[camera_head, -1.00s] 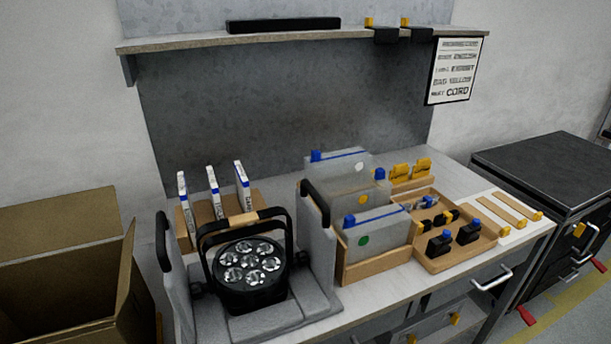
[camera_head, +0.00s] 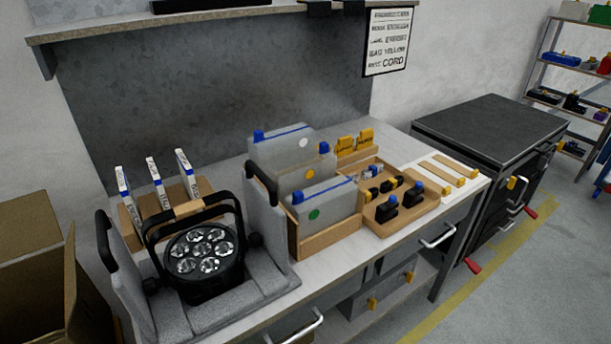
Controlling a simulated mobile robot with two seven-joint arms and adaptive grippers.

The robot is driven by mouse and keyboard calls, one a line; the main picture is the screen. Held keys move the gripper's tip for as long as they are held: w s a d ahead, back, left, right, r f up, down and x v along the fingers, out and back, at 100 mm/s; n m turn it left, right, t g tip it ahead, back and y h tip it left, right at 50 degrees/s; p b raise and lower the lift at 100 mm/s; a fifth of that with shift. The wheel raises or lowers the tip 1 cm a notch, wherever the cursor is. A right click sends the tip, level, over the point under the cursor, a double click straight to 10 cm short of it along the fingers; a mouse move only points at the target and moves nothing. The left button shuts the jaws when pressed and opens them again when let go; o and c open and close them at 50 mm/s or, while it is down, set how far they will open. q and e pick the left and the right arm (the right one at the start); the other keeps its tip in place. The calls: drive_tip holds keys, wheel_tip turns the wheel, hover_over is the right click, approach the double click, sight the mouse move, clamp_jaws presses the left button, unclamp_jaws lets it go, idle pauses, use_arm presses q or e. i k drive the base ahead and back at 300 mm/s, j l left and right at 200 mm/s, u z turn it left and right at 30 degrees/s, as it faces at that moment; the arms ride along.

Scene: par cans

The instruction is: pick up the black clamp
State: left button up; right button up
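In the head view a wooden tray (camera_head: 371,226) on the bench holds several small black pieces. Two black blocks with blue knobs, a left one (camera_head: 387,209) and a right one (camera_head: 413,195), stand at its front. Smaller black pieces with yellow parts (camera_head: 380,189) lie behind them. I cannot tell which of these is the black clamp. A black par can (camera_head: 203,258) with several round lenses sits in a grey cradle on the left of the bench, its handle raised. Neither of my grippers shows.
A wooden holder (camera_head: 327,237) with grey sleeves stands left of the tray. Wooden strips (camera_head: 455,170) lie to its right. A black-topped cabinet (camera_head: 490,127) stands beyond the bench. A cardboard box (camera_head: 35,290) is at left.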

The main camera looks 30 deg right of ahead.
sight(386, 211)
drive_tip(key=z, duration=1.4)
drive_tip(key=u, duration=0.5)
drive_tip(key=i+l+u, duration=0.15)
drive_tip(key=l+u, duration=0.25)
drive_tip(key=i+l+u, duration=0.1)
drive_tip(key=l+u, duration=1.1)
drive_tip(key=l, duration=0.15)
